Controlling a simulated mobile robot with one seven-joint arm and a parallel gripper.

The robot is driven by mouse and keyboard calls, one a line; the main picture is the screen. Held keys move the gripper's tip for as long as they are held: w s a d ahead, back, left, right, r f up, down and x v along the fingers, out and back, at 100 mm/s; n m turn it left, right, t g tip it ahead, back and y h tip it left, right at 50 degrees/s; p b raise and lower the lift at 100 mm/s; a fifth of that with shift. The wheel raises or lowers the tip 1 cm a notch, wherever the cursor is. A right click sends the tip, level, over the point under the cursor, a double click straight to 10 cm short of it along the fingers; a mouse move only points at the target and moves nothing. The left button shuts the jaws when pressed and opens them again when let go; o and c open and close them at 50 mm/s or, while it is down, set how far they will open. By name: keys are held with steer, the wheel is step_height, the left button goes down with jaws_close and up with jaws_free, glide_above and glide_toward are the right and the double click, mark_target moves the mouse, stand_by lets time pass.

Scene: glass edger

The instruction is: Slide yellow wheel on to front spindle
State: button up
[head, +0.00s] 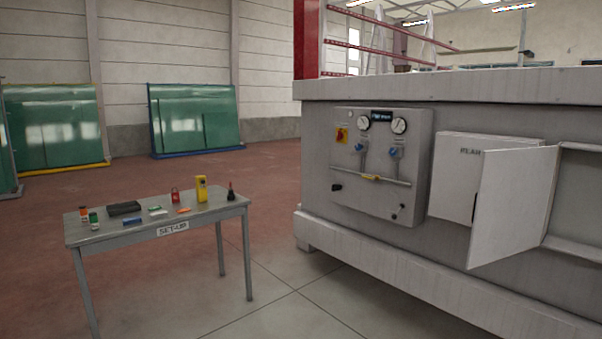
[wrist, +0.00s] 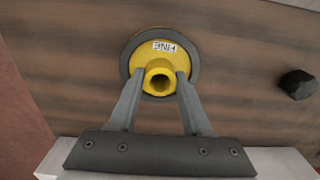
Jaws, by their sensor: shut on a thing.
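The yellow wheel (wrist: 160,60) shows in the wrist view, with a dark grey rim and a hollow hub facing the camera. A white label reading FINE (wrist: 164,46) appears upside down on its face. My gripper (wrist: 160,77) is shut on the hub, one finger on each side. The wheel is in front of a brown, streaked surface; I cannot tell how far apart they are. No spindle can be made out in either view. The wheel and my gripper are not in the head view.
A dark hexagonal knob or bolt head (wrist: 298,84) is right of the wheel. In the head view, a set-up table (head: 85,232) bears several small items. A grey machine (head: 375,255) has a gauge panel (head: 372,190) and an open cabinet door (head: 512,205). Floor between is clear.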

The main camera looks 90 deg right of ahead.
jaws_close()
step_height(320, 180, up, 7)
steer(key=p, duration=0.5)
stand_by(0.4)
